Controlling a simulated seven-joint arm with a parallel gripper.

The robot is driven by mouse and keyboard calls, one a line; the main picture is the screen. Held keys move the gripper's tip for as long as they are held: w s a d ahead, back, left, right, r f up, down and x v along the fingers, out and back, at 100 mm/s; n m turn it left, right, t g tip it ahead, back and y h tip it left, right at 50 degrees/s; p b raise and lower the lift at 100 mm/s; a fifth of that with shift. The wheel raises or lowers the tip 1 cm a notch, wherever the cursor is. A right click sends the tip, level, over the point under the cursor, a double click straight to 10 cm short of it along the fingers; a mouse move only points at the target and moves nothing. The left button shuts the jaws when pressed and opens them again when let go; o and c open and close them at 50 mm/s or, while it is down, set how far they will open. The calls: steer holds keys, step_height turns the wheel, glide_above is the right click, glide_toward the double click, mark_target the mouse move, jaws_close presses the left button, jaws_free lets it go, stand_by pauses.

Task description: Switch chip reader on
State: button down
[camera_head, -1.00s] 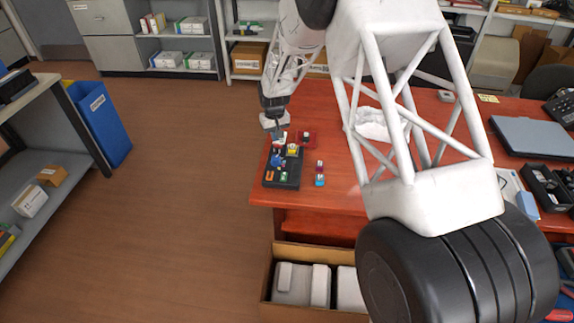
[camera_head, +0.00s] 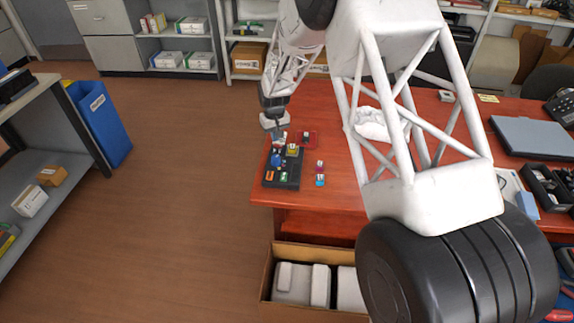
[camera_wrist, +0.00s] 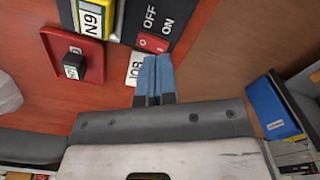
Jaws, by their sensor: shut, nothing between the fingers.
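A black panel (camera_head: 291,184) with several coloured parts lies near the left edge of the red-brown desk. In the wrist view, the panel (camera_wrist: 180,14) carries a red switch (camera_wrist: 151,43) beside white OFF and ON lettering. No label reading chip reader is legible. My gripper (camera_wrist: 157,66) is shut and empty, its blue fingertips together close to the red switch's near edge. I cannot tell whether they touch it. In the head view, my gripper (camera_head: 277,137) is over the panel's far end. The switch's position is unclear.
A red plate with a black knob (camera_wrist: 75,66) is left of the panel in the wrist view. A white label (camera_wrist: 134,70) lies beside my fingertips. A small multicoloured object (camera_head: 320,174) lies right of the panel. A blue bin (camera_head: 101,122) stands on the floor.

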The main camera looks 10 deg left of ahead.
steer(key=shift+f, duration=1.25)
stand_by(1.2)
steer(key=shift+r, duration=0.1)
steer(key=shift+r, duration=3.45)
